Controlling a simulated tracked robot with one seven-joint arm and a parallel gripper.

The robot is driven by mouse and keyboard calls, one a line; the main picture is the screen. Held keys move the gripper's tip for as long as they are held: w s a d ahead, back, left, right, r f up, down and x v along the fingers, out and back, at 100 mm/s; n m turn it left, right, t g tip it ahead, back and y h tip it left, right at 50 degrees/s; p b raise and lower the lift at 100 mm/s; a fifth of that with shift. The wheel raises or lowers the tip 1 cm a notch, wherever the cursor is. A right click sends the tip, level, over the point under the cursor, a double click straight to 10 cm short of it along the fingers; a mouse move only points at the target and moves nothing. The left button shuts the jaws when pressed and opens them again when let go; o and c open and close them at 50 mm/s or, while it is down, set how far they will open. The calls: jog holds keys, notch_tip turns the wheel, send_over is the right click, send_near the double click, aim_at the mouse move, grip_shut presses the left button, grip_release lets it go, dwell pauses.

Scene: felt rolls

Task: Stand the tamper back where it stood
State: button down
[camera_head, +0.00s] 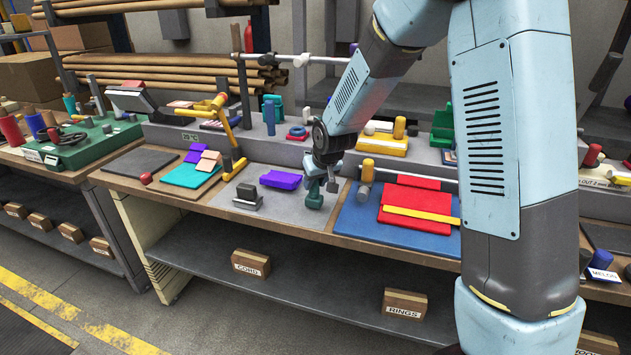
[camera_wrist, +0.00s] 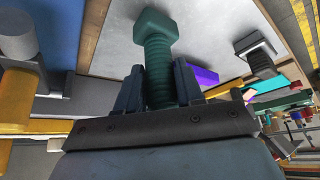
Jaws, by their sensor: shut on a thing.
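The tamper (camera_head: 314,200) is dark green. In the wrist view (camera_wrist: 157,45) its ribbed handle sits between my fingers and its thicker end points away from the gripper. My gripper (camera_head: 321,183) is shut on it; the two dark fingers also show in the wrist view (camera_wrist: 157,88). The tamper is over the right part of the grey mat (camera_head: 285,211), near its front edge. I cannot tell whether it touches the mat. My fingers hide part of the handle.
On the grey mat, a purple piece (camera_head: 281,180) and a grey block-like tool (camera_head: 247,197) lie to the left. To the right, a blue mat (camera_head: 358,222) holds red felt (camera_head: 425,220) with a yellow strip and a yellow-headed tool (camera_head: 366,172). Grey mat is bare between.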

jog(key=shift+f, duration=0.45)
dwell(0.4)
jog(key=c, duration=0.6)
grip_release()
jog(key=shift+c, duration=0.2)
jog(key=v, duration=1.3)
jog(key=shift+s+r, duration=0.15)
jog(key=shift+r, duration=0.15)
jog(key=shift+d, duration=0.1)
